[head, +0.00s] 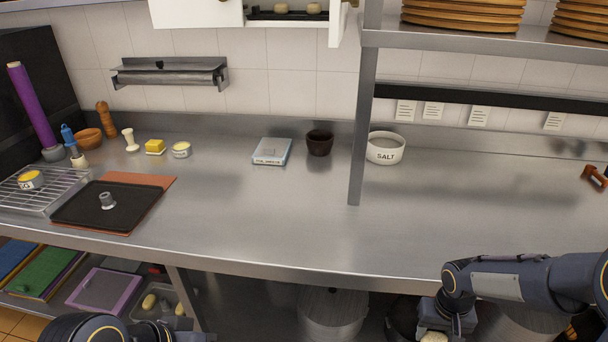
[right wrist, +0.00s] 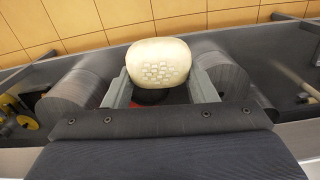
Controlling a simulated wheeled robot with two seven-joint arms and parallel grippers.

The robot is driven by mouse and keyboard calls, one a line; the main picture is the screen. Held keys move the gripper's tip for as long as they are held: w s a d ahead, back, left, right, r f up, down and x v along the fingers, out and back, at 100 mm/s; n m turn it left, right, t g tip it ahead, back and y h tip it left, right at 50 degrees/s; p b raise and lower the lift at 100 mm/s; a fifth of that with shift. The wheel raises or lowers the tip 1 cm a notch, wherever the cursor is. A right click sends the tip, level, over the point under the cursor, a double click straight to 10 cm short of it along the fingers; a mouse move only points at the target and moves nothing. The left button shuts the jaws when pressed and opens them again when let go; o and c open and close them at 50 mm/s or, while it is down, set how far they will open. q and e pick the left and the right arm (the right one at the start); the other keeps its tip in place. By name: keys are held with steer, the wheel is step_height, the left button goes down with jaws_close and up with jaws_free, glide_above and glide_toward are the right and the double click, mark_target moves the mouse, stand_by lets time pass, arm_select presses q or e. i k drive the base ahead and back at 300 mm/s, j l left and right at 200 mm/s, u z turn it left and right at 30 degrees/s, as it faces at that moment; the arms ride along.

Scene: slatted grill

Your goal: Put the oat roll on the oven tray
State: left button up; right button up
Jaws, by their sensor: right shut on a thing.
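The oat roll (right wrist: 158,62) is pale and rounded with a patch of flakes on its face. It sits between the two fingers of my right gripper (right wrist: 163,88), which is shut on it. In the head view the roll (head: 433,337) shows at the bottom edge below my right gripper (head: 440,325), low in front of the counter's front edge. The oven tray (head: 80,212) is a flat dark tray at the counter's left, lying on a reddish-brown board. A small grey metal piece stands on the tray. Only part of my left arm shows at the bottom left; its gripper is out of view.
A wire rack (head: 30,200) with a tin is left of the tray. A shelf post (head: 362,130) stands on the counter between tray and right arm. A salt bowl (head: 385,148), dark cup (head: 319,143) and scale (head: 272,151) stand behind. The counter's middle is clear.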

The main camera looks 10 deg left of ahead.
mark_target(132, 208)
steer(key=k+u, duration=0.15)
steer(key=u, duration=0.2)
steer(key=k+u, duration=0.15)
steer(key=u, duration=0.25)
steer(key=k+j+u, duration=0.1)
steer(key=u, duration=0.25)
